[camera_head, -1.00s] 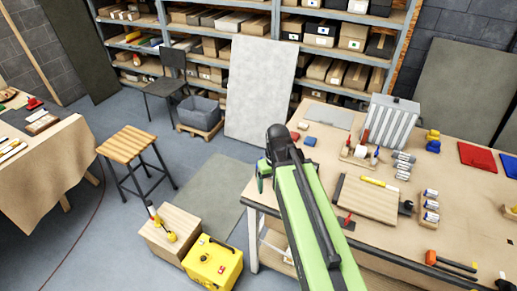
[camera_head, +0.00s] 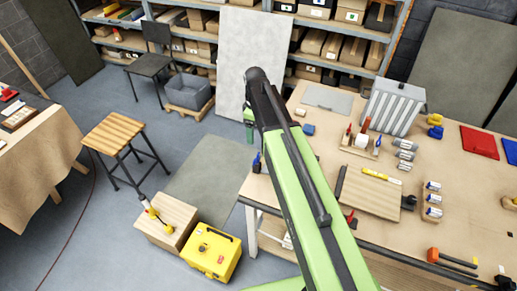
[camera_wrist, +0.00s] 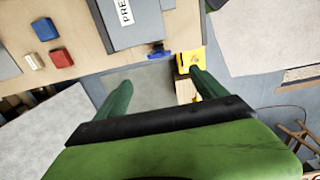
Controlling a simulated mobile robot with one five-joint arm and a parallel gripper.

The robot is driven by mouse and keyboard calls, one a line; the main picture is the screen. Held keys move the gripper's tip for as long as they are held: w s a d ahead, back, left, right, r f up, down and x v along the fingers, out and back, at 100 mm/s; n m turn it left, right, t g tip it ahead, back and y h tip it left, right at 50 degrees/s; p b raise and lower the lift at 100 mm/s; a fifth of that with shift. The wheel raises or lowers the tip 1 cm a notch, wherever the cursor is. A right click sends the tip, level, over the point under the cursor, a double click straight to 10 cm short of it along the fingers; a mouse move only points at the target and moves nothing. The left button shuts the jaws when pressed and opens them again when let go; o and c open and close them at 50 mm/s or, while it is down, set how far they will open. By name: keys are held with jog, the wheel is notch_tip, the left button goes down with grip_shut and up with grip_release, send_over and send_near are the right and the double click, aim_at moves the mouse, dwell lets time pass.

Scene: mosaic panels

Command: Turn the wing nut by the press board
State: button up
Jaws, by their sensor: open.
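The wing nut looks to be the small blue piece (camera_wrist: 158,50) at the table edge, beside a dark grey board (camera_wrist: 140,32) whose label begins "PRE". A blue piece (camera_head: 256,163) also shows at the table's left edge in the head view, where my arm hides the labelled board. My gripper (camera_wrist: 160,85) is open and empty, its two green fingers apart. In the wrist view the blue piece appears beyond the gap between the fingers, not between them. In the head view my gripper (camera_head: 249,131) is partly hidden by the arm, above the table's left edge.
Red (camera_wrist: 61,57) and blue (camera_wrist: 45,28) blocks lie on the tabletop near the labelled board. A yellow case (camera_head: 213,252) and a wooden box (camera_head: 168,222) stand on the floor left of the table. A stool (camera_head: 114,135) stands further left. Open floor lies between.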

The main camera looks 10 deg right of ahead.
aim_at(257, 157)
notch_tip(257, 157, down, 17)
jog(key=b, duration=1.7)
jog(key=shift+d+f+b, duration=0.1)
jog(key=shift+f+b, duration=0.1)
jog(key=shift+b, duration=0.1)
jog(key=shift+r, duration=0.1)
jog(key=c, duration=1.4)
jog(key=shift+o, duration=0.2)
